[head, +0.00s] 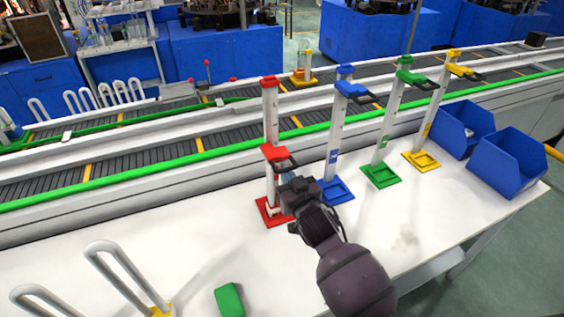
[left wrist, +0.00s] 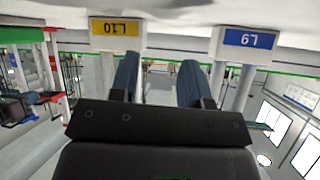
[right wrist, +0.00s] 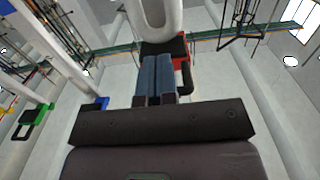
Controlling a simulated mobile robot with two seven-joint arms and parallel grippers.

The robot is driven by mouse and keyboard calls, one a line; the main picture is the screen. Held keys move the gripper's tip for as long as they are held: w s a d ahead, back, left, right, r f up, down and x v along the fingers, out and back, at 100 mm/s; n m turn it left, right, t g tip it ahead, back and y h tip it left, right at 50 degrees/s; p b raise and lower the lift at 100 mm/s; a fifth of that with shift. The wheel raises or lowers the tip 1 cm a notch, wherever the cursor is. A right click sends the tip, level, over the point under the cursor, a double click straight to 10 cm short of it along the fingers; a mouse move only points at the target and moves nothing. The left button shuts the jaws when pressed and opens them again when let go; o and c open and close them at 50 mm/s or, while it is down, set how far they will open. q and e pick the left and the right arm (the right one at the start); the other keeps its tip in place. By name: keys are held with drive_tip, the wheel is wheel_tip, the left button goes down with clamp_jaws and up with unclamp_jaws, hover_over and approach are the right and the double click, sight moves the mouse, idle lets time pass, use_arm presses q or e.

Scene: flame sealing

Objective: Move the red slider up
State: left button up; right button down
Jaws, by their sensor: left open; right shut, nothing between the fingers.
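The red slider (head: 273,152) sits about midway up its white post, which stands on a red base (head: 268,212) at the left end of the row. My right gripper (head: 288,180) is shut and empty, just below the slider's dark handle (head: 286,163). In the right wrist view the closed fingers (right wrist: 154,62) overlap the red slider (right wrist: 180,47); I cannot tell whether they touch it. My left gripper (left wrist: 160,80) is open and empty in the left wrist view, and is out of the head view.
The blue slider (head: 351,90), green slider (head: 409,76) and yellow slider (head: 459,69) sit high on neighbouring posts. Blue bins (head: 513,165) stand at the right. A green block (head: 229,299) and white loops (head: 122,258) are at the table's front left. A conveyor (head: 130,166) runs behind.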

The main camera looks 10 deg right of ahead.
use_arm(q)
drive_tip(key=shift+s+r+p, duration=0.1)
drive_tip(key=shift+r+p, duration=0.75)
use_arm(e)
drive_tip(key=shift+r, duration=1.15)
wheel_tip(320, 180, up, 12)
drive_tip(key=shift+f, duration=0.15)
idle(1.7)
use_arm(q)
drive_tip(key=shift+f, duration=0.1)
use_arm(e)
drive_tip(key=shift+f, duration=0.1)
use_arm(q)
drive_tip(key=shift+f+b, duration=0.25)
drive_tip(key=shift+b, duration=0.1)
use_arm(e)
drive_tip(key=shift+f, duration=0.75)
use_arm(q)
drive_tip(key=shift+r+p, duration=0.3)
drive_tip(key=shift+p, duration=0.05)
use_arm(e)
drive_tip(key=s+d, duration=0.2)
drive_tip(key=s, duration=0.7)
drive_tip(key=shift+s, duration=0.4)
